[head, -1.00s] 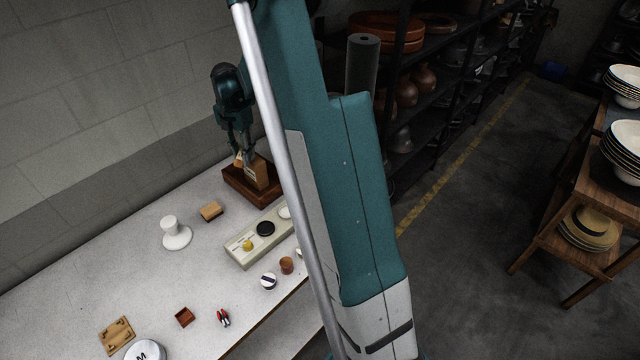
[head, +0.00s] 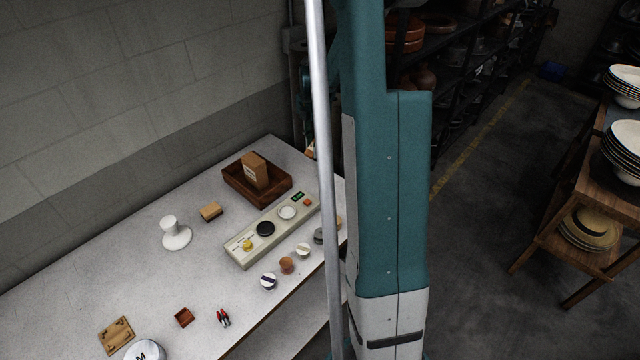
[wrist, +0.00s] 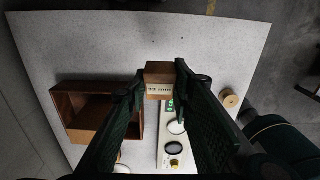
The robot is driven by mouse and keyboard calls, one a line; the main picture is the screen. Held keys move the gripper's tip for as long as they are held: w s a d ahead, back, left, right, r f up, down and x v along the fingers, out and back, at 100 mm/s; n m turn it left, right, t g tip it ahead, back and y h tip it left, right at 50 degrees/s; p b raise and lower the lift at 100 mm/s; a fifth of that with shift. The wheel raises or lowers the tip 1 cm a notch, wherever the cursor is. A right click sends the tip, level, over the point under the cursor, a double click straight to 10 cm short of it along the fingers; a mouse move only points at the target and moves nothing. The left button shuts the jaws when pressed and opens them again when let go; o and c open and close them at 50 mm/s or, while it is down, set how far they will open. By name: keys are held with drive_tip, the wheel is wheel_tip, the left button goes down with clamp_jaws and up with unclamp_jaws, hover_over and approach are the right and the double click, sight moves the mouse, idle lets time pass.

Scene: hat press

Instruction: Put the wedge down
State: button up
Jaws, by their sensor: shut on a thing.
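My gripper (wrist: 159,76) is shut on a wooden wedge (wrist: 159,90) with a pale label reading "33 mm", in the wrist view. The wedge is between the fingertips, over the white table near the display end of the control panel. In the head view the gripper is mostly hidden behind my arm; only a small bit of wood (head: 309,151) shows at its edge. How high the wedge is above the table I cannot tell.
A brown wooden tray (head: 236,186) holds another labelled block (head: 255,170). A control panel (head: 240,258) with knobs and a green display lies beside it. Several small round pieces, a white stand (head: 175,236) and a wooden block (head: 211,211) stand on the table (head: 110,270).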

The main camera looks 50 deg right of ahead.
drive_tip(key=shift+s+d+f, duration=0.3)
drive_tip(key=shift+s+f, duration=0.05)
drive_tip(key=shift+f, duration=0.5)
drive_tip(key=shift+s+d+f, duration=0.3)
drive_tip(key=shift+f, duration=0.5)
drive_tip(key=shift+s+d+f, duration=0.3)
drive_tip(key=shift+s+f, duration=0.05)
drive_tip(key=shift+f, duration=0.5)
drive_tip(key=shift+f, duration=0.15)
hover_over(321, 182)
drive_tip(key=shift+d+f, duration=0.1)
drive_tip(key=shift+f, duration=2.9)
drive_tip(key=shift+f, duration=1.85)
drive_tip(key=shift+f+b, duration=0.15)
drive_tip(key=shift+b, duration=0.15)
